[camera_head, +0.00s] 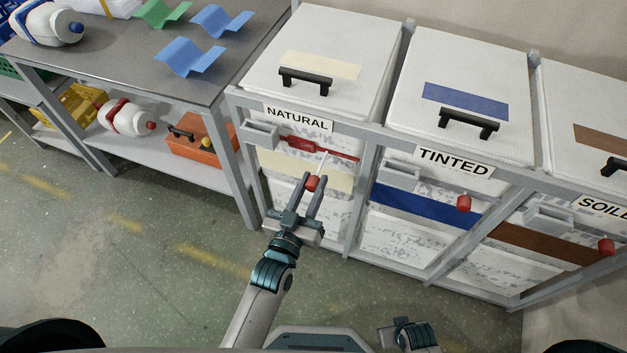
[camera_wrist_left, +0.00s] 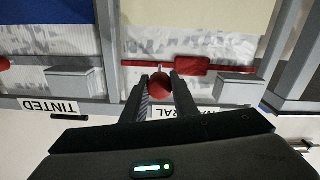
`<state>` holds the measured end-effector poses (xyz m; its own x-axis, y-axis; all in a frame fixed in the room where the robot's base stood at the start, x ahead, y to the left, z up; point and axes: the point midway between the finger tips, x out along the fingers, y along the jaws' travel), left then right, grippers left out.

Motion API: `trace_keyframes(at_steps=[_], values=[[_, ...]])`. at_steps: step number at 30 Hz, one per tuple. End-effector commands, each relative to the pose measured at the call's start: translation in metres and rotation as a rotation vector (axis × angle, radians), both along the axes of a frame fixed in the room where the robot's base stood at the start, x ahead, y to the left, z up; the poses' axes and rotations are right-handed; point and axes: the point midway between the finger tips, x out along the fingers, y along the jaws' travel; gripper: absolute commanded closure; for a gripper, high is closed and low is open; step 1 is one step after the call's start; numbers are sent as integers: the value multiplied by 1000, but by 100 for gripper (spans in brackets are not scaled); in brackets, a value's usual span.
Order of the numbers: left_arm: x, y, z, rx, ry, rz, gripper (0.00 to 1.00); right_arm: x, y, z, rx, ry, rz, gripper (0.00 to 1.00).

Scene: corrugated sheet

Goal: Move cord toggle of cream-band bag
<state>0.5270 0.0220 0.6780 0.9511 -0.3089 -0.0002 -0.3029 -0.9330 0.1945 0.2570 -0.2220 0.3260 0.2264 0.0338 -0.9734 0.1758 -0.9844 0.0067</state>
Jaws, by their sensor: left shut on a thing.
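The bag with the cream band (camera_head: 335,178) hangs in the left bay under the NATURAL label (camera_head: 297,118). Its red cord toggle (camera_head: 313,184) sits between the fingertips of my left gripper (camera_head: 312,181), which is shut on it in front of the bag. The toggle also shows between the fingers in the left wrist view (camera_wrist_left: 161,84). A thin pale cord runs up from it toward a red strip (camera_head: 320,150) at the top of the bag. My right gripper (camera_head: 415,335) shows only partly at the bottom edge, apart from everything; its fingers are unclear.
The blue-band bag (camera_head: 425,206) and brown-band bag (camera_head: 545,243) hang to the right, each with a red toggle. White lids with black handles cover the bays. A grey metal table (camera_head: 130,60) with bottles and corrugated sheets stands left. The floor in front is clear.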

Motion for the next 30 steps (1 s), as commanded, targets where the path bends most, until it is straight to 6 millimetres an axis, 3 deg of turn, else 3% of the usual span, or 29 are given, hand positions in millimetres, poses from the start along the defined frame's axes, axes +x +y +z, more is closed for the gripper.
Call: trace_keyframes(at_steps=[2, 3, 5, 20, 30], values=[[-2, 0, -2, 1, 4, -1, 100, 0, 0, 0, 0, 0, 0, 100], [-2, 0, -3, 2, 5, -1, 69, 0, 0, 0, 0, 1, 0, 100], [-2, 0, -3, 2, 5, -1, 55, 0, 0, 0, 0, 1, 0, 100], [-8, 2, -2, 0, 3, 0, 55, 0, 0, 0, 0, 1, 0, 100], [-54, 17, -3, 1, 6, 0, 55, 4, 1, 5, 0, -4, 1, 100]])
